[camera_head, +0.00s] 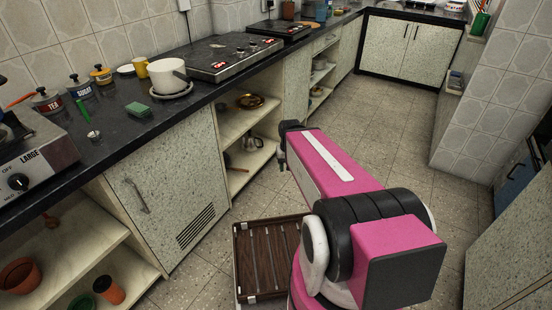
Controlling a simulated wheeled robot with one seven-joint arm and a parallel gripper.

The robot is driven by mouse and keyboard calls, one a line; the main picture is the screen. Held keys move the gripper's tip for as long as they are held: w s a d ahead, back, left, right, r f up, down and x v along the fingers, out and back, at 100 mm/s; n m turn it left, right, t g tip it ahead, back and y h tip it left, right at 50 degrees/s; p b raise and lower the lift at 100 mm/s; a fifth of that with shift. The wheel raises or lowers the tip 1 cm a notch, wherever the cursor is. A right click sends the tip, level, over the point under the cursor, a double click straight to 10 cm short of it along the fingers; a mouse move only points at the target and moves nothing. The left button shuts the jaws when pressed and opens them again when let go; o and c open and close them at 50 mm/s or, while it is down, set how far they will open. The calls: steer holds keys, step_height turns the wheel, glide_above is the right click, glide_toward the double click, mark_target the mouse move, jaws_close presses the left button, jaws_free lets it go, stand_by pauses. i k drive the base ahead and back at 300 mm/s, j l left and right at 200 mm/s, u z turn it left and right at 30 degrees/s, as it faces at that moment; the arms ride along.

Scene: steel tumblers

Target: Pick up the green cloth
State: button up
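A small green cloth (138,110) lies flat on the dark countertop at the left, in front of the white pot (168,75) and its saucer (174,92). My pink arm reaches forward over the floor from the lower right. My gripper (282,162) is at its far end, in front of the open shelves, to the right of the cloth and well apart from it. It is small and dark here, and I cannot tell whether its fingers are open. Nothing is visible hanging from it.
A green-handled utensil (86,113), a small metal item (94,135), and tea and sugar jars are left of the cloth. A large cooker (28,160) stands further left. A yellow mug (140,67) and hob (222,56) are behind. A slatted wooden piece (270,258) is below my arm.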

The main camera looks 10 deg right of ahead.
mark_target(140, 112)
steer(key=u, duration=1.4)
